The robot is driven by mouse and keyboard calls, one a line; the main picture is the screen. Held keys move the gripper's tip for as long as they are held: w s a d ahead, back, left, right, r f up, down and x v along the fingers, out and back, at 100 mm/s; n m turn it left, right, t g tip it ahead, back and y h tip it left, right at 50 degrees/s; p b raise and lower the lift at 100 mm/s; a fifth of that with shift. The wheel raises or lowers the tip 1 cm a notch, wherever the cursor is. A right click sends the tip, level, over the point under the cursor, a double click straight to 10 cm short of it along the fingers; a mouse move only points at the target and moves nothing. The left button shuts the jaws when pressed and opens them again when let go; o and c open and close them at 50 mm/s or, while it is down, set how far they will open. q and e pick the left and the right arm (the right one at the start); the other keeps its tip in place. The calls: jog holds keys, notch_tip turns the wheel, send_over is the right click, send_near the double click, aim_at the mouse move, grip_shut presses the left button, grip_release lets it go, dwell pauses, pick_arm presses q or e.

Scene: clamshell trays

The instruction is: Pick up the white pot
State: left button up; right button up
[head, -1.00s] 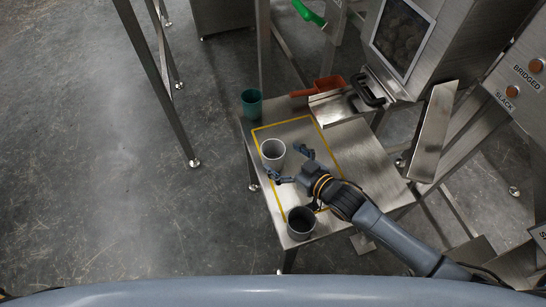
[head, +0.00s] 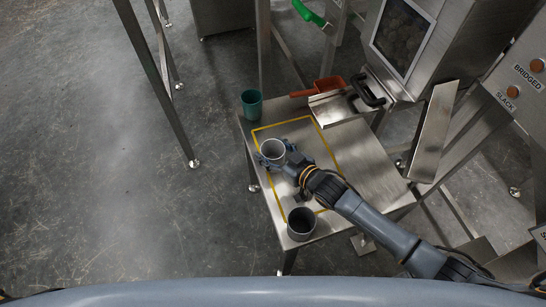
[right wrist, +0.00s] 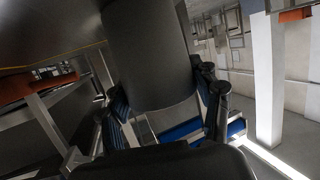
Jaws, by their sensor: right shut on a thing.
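The white pot (head: 273,148) stands upright near the left side of the yellow outline on the steel table in the head view. My right gripper (head: 271,157) is shut on it, with a finger on either side of its wall. In the right wrist view the pot (right wrist: 148,50) looks dark and fills the upper middle, between the fingers (right wrist: 165,125). I cannot tell whether its base touches the table. My left gripper is not in view.
A teal cup (head: 252,103) stands at the table's back left corner. A dark grey pot (head: 301,223) stands at the front corner. A red scoop (head: 320,86) lies at the back near a steel chute. The table's right part (head: 365,165) is clear.

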aim_at(273, 144)
jog(key=shift+r, duration=0.4)
notch_tip(273, 144, up, 3)
jog(key=shift+f+p, duration=0.15)
jog(key=shift+p, duration=0.2)
jog(key=s+r+p, duration=0.1)
jog(key=s+r, duration=0.8)
jog(key=s, duration=0.5)
jog(key=shift+d+r, duration=0.25)
jog(key=shift+d, duration=0.15)
